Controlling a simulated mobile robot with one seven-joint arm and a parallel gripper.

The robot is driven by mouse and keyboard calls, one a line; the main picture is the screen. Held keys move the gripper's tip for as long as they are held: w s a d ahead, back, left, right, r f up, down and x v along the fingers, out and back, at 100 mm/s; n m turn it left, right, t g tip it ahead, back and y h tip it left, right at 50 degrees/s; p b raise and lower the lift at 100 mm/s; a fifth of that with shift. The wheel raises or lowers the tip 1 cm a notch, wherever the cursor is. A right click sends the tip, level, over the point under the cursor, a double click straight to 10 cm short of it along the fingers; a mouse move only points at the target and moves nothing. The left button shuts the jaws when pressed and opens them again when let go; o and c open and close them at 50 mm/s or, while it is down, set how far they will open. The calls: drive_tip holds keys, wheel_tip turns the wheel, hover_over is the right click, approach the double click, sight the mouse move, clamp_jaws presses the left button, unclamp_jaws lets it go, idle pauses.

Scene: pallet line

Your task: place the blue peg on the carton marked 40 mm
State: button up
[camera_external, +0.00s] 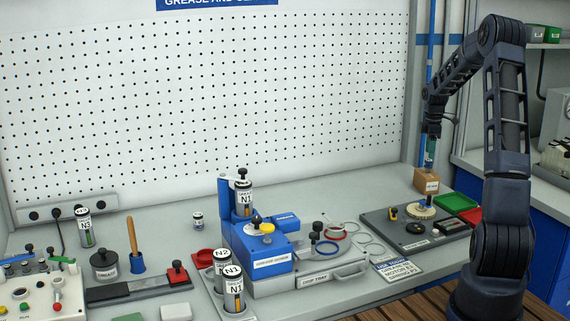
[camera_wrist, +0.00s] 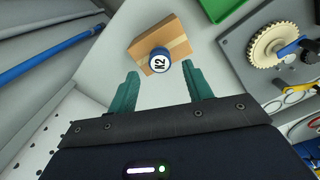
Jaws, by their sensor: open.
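A brown cardboard carton (camera_external: 426,182) stands at the right of the bench; its small front label is too small to read. In the wrist view the carton (camera_wrist: 178,47) lies just beyond the fingertips. A round blue piece marked K2 (camera_wrist: 159,60), apparently the blue peg seen from its end, appears over the carton's near part. My gripper (camera_wrist: 159,72) is open, its teal fingers spread to either side of this piece without visible contact. In the external view my gripper (camera_external: 430,152) points down above the carton. The peg cannot be made out clearly there.
A grey plate (camera_external: 385,222) with a cream gear (camera_external: 420,211) lies in front of the carton. A green tray (camera_external: 455,202) and a red tray (camera_external: 472,216) sit to its right. A blue vertical pipe (camera_external: 430,60) and the pegboard (camera_external: 250,100) stand behind.

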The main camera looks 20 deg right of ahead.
sight(429, 160)
wheel_tip(429, 160, up, 6)
drive_tip(key=s+a+r+m+t+h, duration=0.1)
drive_tip(key=s+a+r+m, duration=0.2)
drive_tip(key=s+a+r, duration=0.7)
drive_tip(key=s+a+r+m+t, duration=0.1)
drive_tip(key=s+a+r+m, duration=0.2)
drive_tip(key=s+a+r, duration=0.65)
drive_tip(key=s+a+f+m+t, duration=0.1)
drive_tip(key=s+a+f+m, duration=0.1)
drive_tip(key=s+a, duration=0.2)
drive_tip(key=s+a+f+m, duration=0.2)
drive_tip(key=s+a, duration=0.2)
drive_tip(key=s, duration=0.6)
drive_tip(key=s+a+f+m+t+y, duration=0.1)
drive_tip(key=s+a, duration=0.3)
drive_tip(key=s, duration=0.4)
drive_tip(key=shift+a+f+m+t, duration=0.3)
drive_tip(key=shift+f+m, duration=0.15)
drive_tip(key=shift+m, duration=0.05)
drive_tip(key=shift+s, duration=0.1)
